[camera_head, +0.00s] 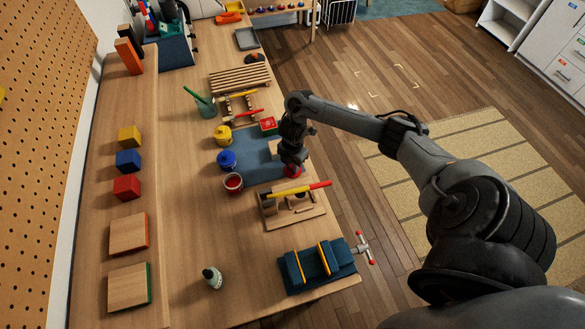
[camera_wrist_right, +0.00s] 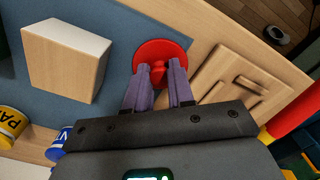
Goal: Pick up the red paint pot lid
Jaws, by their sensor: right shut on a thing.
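The red paint pot lid (camera_wrist_right: 160,50) is a round red disc with a small knob, seen below my right gripper in the right wrist view. It also shows in the head view as a small red patch (camera_head: 291,171) under the gripper, on or just above the blue mat. My right gripper (camera_wrist_right: 158,75) is shut on the lid's knob; the fingers stand on either side of it. The gripper also shows in the head view (camera_head: 291,163). The red paint pot (camera_head: 233,183) stands open to the left of the lid. My left gripper is not in view.
A blue pot (camera_head: 227,160) and a yellow pot (camera_head: 222,134) stand beside the blue mat (camera_head: 252,146). A wooden block (camera_wrist_right: 68,58) stands close to the lid. A wooden tray with a red-and-yellow tool (camera_head: 300,190) and a blue vise (camera_head: 318,265) are nearer.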

